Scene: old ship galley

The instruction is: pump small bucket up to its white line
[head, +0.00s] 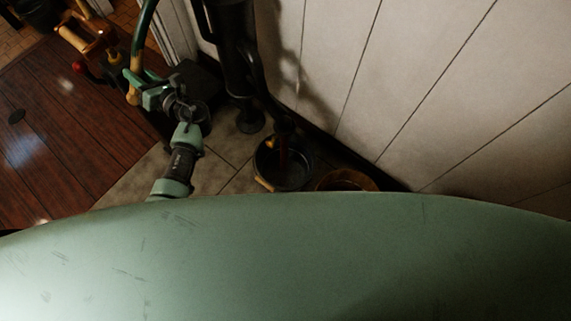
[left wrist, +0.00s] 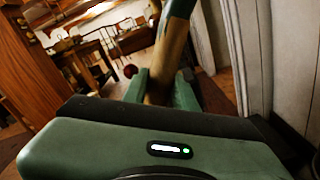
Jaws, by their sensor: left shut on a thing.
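My left gripper (head: 138,94) is shut on the wooden grip of the pump handle (head: 134,78), whose green lever rises above it. In the left wrist view, the fingers of my left gripper (left wrist: 162,90) close around the same wooden grip (left wrist: 168,55). The black pump (head: 232,42) stands against the pale wall. A dark round bucket (head: 258,168) with a wooden handle grip stands on the floor below the pump. Its inside is dark; I cannot make out a white line or the water level. My right gripper is not in view.
A second round vessel with a brown rim (head: 347,179) stands right of the bucket, partly hidden by my own green body. The plank wall (head: 400,80) closes off the right side. A reddish wooden surface (head: 60,130) lies at left, with wooden-handled items at its far edge.

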